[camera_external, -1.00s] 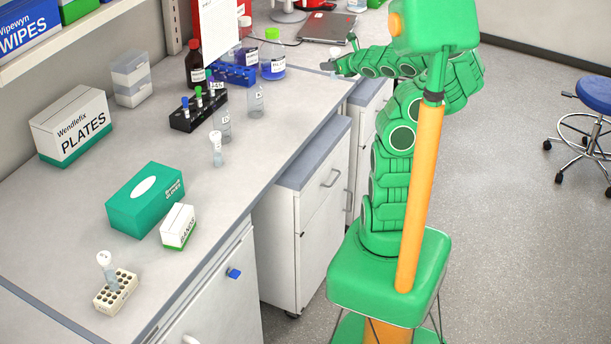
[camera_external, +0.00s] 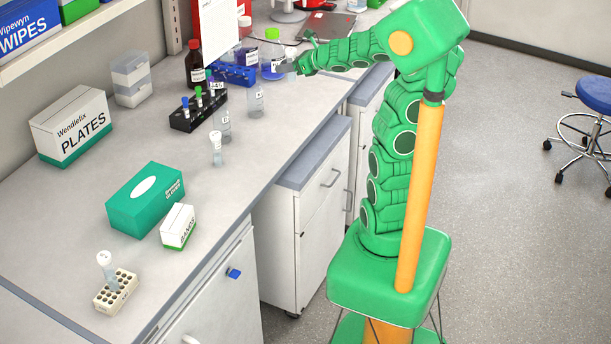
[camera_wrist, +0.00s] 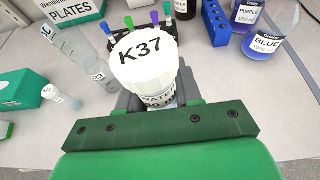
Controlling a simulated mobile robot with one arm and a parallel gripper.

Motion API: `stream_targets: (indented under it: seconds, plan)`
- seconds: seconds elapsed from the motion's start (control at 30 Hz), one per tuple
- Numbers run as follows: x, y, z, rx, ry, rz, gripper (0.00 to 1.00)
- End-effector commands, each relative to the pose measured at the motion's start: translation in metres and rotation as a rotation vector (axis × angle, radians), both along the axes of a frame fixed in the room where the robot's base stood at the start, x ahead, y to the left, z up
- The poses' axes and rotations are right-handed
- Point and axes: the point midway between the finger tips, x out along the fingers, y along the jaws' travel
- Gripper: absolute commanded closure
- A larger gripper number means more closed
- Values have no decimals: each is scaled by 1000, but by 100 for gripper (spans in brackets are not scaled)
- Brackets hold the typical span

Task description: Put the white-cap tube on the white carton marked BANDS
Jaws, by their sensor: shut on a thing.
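A white-cap tube marked K37 (camera_wrist: 143,62) is in my gripper (camera_wrist: 160,98) in the wrist view, cap toward the camera. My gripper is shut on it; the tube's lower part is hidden. In the outside view my gripper (camera_external: 298,66) is over the bench beside the blue bottle, and the tube is hard to make out. The white carton marked BANDS (camera_external: 179,228) stands on the bench near its front edge, beside the teal glove box (camera_external: 140,205), well to the left of and nearer the camera than my gripper. Its top looks clear.
Another white-cap tube (camera_external: 217,150) stands on the bench, and one (camera_external: 107,265) is in the beige rack (camera_external: 104,300). Clear containers (camera_external: 225,128) (camera_external: 256,102), a black tube rack (camera_external: 182,122) and a blue rack (camera_external: 238,77) stand nearby. Bench between BANDS and the clear containers is mostly free.

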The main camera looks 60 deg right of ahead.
Motion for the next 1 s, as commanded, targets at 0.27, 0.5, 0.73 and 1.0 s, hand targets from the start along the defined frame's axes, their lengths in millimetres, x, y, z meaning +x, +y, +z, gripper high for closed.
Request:
stream_targets:
  seconds: [0.27, 0.5, 0.73, 1.0]
  plan:
    - [35, 105, 18, 0, 0, 217, 94]
    - [46, 193, 29, -1, 0, 394, 94]
    - [42, 276, 35, 0, 1, 562, 94]
    - [21, 369, 40, 0, -1, 761, 94]
